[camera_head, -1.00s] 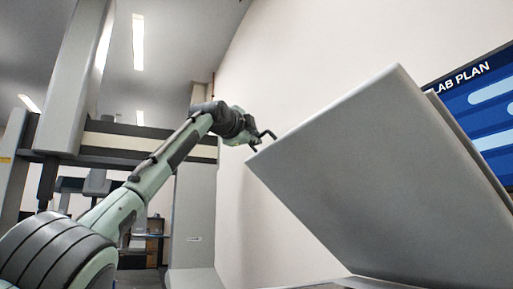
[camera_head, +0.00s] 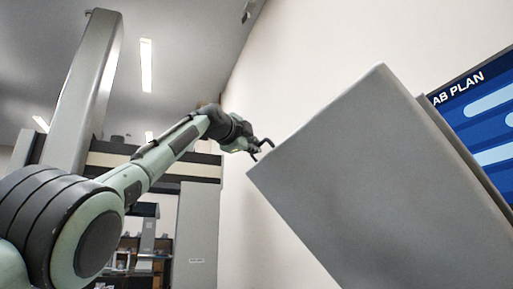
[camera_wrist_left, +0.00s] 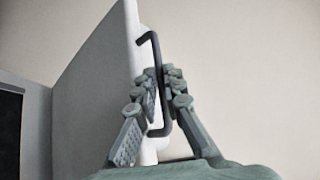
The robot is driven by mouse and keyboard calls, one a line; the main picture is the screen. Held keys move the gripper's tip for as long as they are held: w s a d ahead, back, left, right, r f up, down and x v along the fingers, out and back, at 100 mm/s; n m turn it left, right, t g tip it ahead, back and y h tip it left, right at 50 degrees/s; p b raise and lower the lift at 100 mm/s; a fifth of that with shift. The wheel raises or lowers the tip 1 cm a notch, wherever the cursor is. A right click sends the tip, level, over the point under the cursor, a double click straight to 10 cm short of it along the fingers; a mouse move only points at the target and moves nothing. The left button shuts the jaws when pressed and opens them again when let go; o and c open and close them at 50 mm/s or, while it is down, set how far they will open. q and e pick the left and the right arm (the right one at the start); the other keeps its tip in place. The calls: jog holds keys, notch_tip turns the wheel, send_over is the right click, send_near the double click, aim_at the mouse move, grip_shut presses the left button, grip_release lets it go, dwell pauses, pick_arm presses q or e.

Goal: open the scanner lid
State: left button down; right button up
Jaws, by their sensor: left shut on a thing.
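The scanner lid (camera_head: 365,190) is a large grey slab, raised and steeply tilted on the right of the head view. Its face also fills the middle-left of the wrist view (camera_wrist_left: 95,95). A dark bar handle (camera_wrist_left: 156,52) stands off the lid's edge. My left gripper (camera_head: 262,148) is at the lid's left corner in the head view. In the left wrist view its fingers (camera_wrist_left: 162,82) are shut around the handle. The scanner's base and the hinge are out of view. My right gripper is not in view.
A blue lab plan screen (camera_head: 485,120) hangs on the wall behind the lid, partly hidden by it. A grey gantry column (camera_head: 85,90) and a crossbeam (camera_head: 115,160) stand at the left, behind my left arm. Shelves (camera_head: 140,262) show farther back.

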pick_arm(q)
jog(key=shift+s+a+r, duration=0.15)
jog(key=shift+a+r, duration=0.2)
jog(key=shift+r, duration=0.2)
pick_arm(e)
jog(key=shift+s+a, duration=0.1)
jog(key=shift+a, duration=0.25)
pick_arm(q)
jog(key=c, duration=1.9)
grip_release()
jog(key=shift+a, duration=0.1)
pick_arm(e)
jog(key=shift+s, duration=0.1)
pick_arm(q)
jog(key=shift+f, duration=0.1)
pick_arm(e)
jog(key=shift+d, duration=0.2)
pick_arm(q)
jog(key=v, duration=1.2)
jog(key=shift+f, duration=0.25)
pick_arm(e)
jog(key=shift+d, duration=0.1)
